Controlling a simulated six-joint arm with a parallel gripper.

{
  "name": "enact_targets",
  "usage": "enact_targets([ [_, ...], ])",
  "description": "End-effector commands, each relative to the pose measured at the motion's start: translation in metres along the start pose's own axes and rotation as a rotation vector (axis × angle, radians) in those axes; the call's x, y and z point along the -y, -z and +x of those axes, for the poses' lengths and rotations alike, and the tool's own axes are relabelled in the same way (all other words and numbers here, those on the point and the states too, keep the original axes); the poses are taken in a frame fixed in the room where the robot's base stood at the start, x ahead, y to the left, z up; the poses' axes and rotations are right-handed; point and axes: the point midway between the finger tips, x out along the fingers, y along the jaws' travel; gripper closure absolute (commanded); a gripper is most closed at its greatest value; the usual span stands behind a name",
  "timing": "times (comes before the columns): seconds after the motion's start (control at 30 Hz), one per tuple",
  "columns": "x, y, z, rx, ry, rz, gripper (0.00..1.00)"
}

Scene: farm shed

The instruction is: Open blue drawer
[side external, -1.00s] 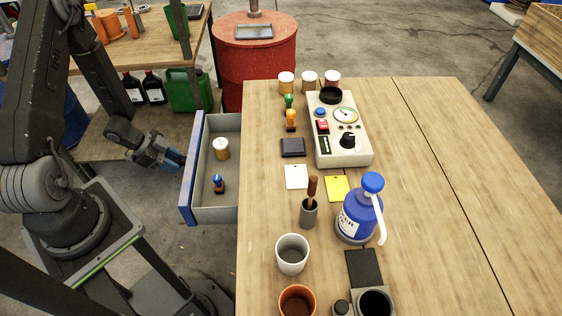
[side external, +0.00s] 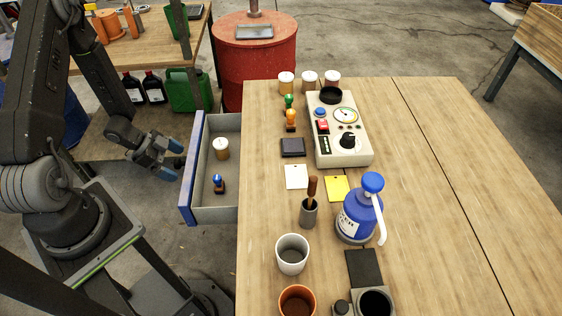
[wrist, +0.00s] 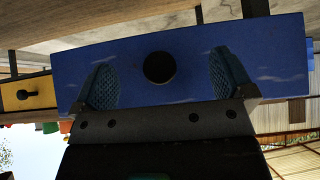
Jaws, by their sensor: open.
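The blue drawer (side external: 187,180) stands pulled out from the left side of the wooden table. Inside it are a small jar with a pale lid (side external: 220,148) and a blue-handled stamp (side external: 218,183). My gripper (side external: 178,161) is open and empty to the left of the drawer front, apart from it. In the wrist view, the blue drawer front (wrist: 210,75) fills the middle, with a dark round knob (wrist: 159,67) between the two open fingers of my gripper (wrist: 165,84). The knob is hidden in the side view.
The wooden table (side external: 430,150) carries a control box (side external: 340,150), a blue pump bottle (side external: 357,218) and cups. In the wrist view, a yellow drawer front (wrist: 28,93) is at the left. A red barrel (side external: 254,50) and a green can (side external: 188,90) stand behind.

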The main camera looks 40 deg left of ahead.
Motion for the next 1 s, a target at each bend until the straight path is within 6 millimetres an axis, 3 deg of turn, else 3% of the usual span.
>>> enact_targets([
  [0.17,0.0,0.0,-0.004,0.0,0.002,-0.001,0.0],
  [1.0,0.0,0.0,-0.067,-0.001,0.002,0.0,0.0],
])
